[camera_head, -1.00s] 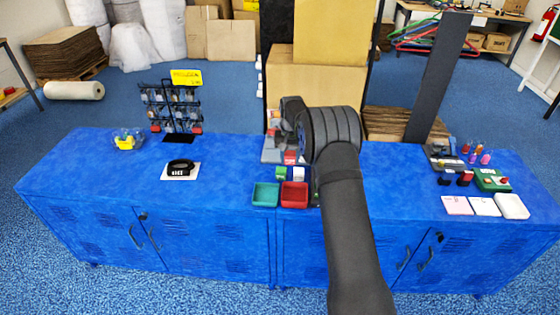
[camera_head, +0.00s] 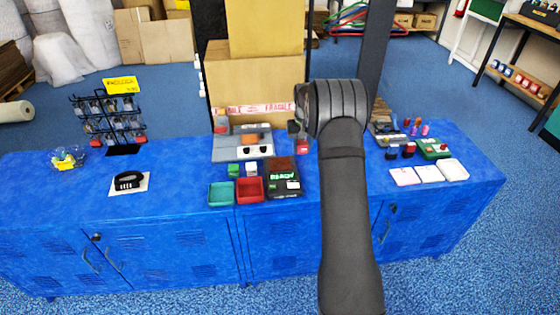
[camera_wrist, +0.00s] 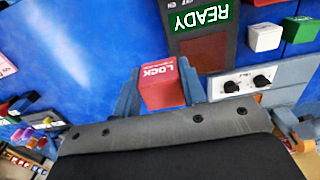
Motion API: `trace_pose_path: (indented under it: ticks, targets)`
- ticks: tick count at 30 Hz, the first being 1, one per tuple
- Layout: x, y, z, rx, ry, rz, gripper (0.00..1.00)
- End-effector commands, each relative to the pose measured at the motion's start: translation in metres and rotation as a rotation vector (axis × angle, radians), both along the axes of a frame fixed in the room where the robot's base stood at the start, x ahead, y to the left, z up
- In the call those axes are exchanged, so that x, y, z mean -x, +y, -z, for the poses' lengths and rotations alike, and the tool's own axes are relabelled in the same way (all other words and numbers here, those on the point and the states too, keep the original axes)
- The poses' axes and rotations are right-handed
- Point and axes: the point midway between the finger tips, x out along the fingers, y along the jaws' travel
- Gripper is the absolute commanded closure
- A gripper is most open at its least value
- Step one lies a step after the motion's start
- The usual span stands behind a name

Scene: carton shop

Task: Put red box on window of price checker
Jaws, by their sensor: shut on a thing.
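My gripper (camera_wrist: 160,82) is shut on a red box (camera_wrist: 162,88) with white "LOCK" lettering, held between its two fingers. In the head view the red box (camera_head: 302,147) shows just left of my wrist, above the blue bench. The price checker (camera_head: 284,189) is a dark device with a green "READY" display. Its dark reddish window (camera_head: 281,164) is on its far part. In the wrist view the window (camera_wrist: 206,50) lies just right of and above the held box. The box is apart from it in the picture; its height is unclear.
A green tray (camera_head: 221,194) and a red tray (camera_head: 250,190) stand left of the price checker. A green box (camera_head: 234,170) and a white box (camera_head: 252,168) sit behind them. A grey device with knobs (camera_head: 225,147) stands farther back. Cards (camera_head: 404,177) lie right of my arm.

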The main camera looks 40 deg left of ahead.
Motion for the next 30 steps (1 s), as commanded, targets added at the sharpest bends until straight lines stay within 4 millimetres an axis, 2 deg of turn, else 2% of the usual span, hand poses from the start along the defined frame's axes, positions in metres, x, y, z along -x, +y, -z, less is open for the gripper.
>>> trace_pose_path:
  ticks: [1, 6, 12, 17, 25, 30]
  targets:
    - [0.004, 0.013, 0.009, 0.001, 0.001, -0.005, 0.88]
    - [0.013, 0.051, 0.032, 0.000, 0.000, -0.004, 0.88]
    - [0.020, 0.079, 0.048, -0.001, -0.001, -0.002, 0.88]
    - [0.021, 0.084, 0.055, 0.001, 0.001, -0.001, 0.88]
    - [0.021, 0.084, 0.089, 0.000, 0.000, 0.000, 0.88]
    - [0.021, 0.084, 0.092, -0.001, -0.001, 0.000, 0.88]
